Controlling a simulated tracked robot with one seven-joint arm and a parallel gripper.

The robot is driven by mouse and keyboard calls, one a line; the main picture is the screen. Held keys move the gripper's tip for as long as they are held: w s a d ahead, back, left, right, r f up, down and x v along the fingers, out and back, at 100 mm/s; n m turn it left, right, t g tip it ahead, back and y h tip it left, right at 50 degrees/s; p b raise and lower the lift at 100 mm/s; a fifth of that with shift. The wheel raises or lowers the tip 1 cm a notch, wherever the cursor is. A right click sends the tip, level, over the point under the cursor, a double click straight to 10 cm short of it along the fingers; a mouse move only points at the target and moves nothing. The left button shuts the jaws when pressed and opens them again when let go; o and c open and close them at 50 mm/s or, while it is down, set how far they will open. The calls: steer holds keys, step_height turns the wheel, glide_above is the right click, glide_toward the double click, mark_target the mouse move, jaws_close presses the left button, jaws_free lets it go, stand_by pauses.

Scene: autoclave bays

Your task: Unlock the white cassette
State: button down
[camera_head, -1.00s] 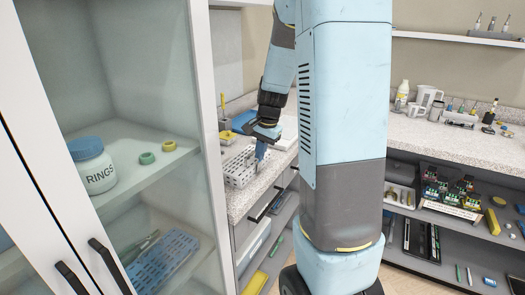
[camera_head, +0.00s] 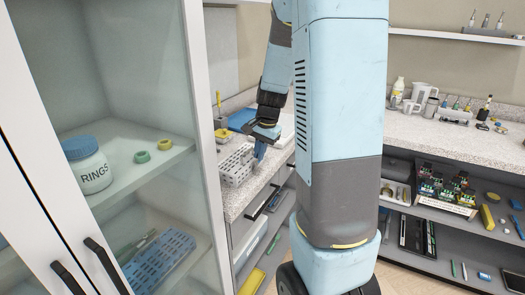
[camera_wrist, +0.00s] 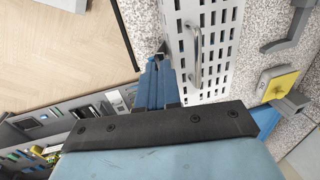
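My gripper (camera_head: 260,153) points down at the cassette's right end. In the wrist view, the blue fingers of my gripper (camera_wrist: 160,72) lie together at the cassette's edge, beside a small dark latch-like part (camera_wrist: 161,48). The fingers look shut. I cannot tell whether they touch that part or whether the lock is open.
A yellow-and-grey item (camera_wrist: 277,84) lies right of the cassette in the wrist view. The glass-door cabinet (camera_head: 208,120) stands close on the left, holding a jar marked RINGS (camera_head: 86,164). A second counter (camera_head: 450,135) with shelves below is on the right.

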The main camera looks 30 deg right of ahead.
steer(key=shift+s+d+f, duration=0.2)
steer(key=shift+s+f, duration=0.15)
steer(key=shift+f, duration=0.1)
stand_by(0.3)
steer(key=shift+s+d+f, duration=0.25)
steer(key=shift+s+f, duration=0.05)
stand_by(0.4)
steer(key=shift+r, duration=0.1)
steer(key=w+v, duration=0.1)
steer(key=v, duration=0.5)
steer(key=shift+a+r, duration=0.35)
steer(key=shift+r, duration=0.1)
stand_by(0.3)
steer(key=shift+s, duration=0.1)
